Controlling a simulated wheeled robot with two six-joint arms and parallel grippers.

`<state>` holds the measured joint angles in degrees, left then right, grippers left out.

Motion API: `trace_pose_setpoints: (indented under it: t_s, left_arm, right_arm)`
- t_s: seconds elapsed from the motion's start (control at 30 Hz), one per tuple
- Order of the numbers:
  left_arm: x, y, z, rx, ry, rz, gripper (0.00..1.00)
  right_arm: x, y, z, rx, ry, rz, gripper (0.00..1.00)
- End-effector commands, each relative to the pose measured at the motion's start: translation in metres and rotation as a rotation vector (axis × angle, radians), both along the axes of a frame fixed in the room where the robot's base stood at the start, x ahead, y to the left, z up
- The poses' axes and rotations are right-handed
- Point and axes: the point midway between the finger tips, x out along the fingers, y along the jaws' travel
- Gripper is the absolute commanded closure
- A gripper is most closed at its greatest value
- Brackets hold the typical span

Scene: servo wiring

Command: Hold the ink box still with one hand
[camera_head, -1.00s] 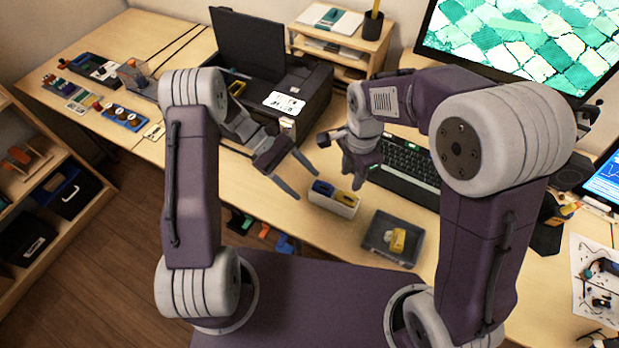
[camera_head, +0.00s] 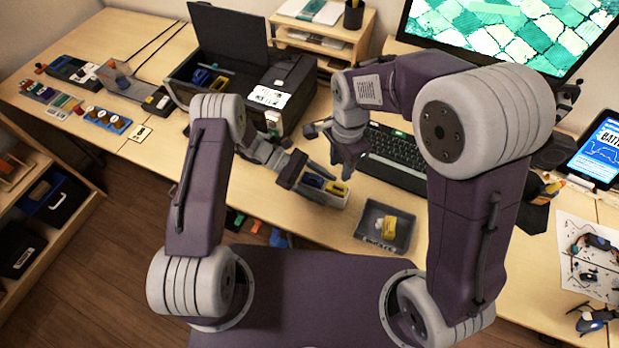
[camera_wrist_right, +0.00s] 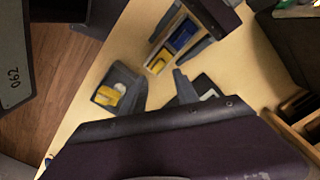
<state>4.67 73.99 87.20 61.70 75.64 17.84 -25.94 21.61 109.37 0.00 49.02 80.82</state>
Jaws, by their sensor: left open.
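The ink box (camera_head: 333,197) is a small pale open box on the table in front of the printer, with a blue and a yellow cartridge standing in it. My left gripper (camera_head: 318,185) is open, with its fingers along the two long sides of the box; I cannot tell whether they touch it. In the right wrist view, the box (camera_wrist_right: 160,62) lies between those fingers. My right gripper (camera_head: 347,163) hangs above the table just behind the box. Its fingers (camera_wrist_right: 160,92) are spread and empty in the right wrist view.
A grey tray (camera_head: 364,222) with a yellow piece stands right of the box, near the table's front edge. The open black printer (camera_head: 296,88) is behind left, with cartridges inside. A keyboard (camera_head: 400,160) lies behind right.

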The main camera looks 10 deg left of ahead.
Motion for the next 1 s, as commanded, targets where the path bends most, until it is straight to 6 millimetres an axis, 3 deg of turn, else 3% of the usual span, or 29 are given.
trace_pose_setpoints:
  t_s: [0.33, 0.57, 0.63, 0.7, 0.77, 0.87, 1.0]
  left_arm:
    - [-0.002, -0.006, -0.003, 0.000, 0.000, 0.001, 0.33]
    - [-0.002, -0.006, -0.003, 0.000, 0.000, 0.001, 0.97]
    - [-0.002, -0.006, -0.003, 0.000, 0.000, 0.001, 1.00]
    - [-0.002, -0.006, -0.003, 0.000, 0.000, 0.001, 1.00]
    - [-0.002, -0.006, -0.003, 0.000, 0.000, 0.001, 1.00]
    - [-0.002, -0.006, -0.002, 0.000, 0.000, 0.001, 1.00]
    - [-0.002, -0.006, -0.002, 0.000, 0.000, 0.001, 1.00]
  right_arm:
    - [0.000, 0.000, 0.000, 0.000, 0.000, 0.000, 0.64]
    - [0.000, 0.000, 0.000, 0.000, 0.000, 0.000, 0.64]
    - [0.000, 0.000, 0.000, 0.000, 0.000, 0.003, 0.50]
    - [0.000, 0.000, 0.000, -0.001, 0.001, 0.040, 0.47]
    - [-0.003, -0.001, 0.000, -0.005, 0.012, 0.123, 0.47]
    - [-0.011, -0.008, 0.004, -0.026, 0.057, 0.383, 0.47]
    - [-0.004, -0.014, 0.022, -0.050, 0.117, 0.877, 0.47]
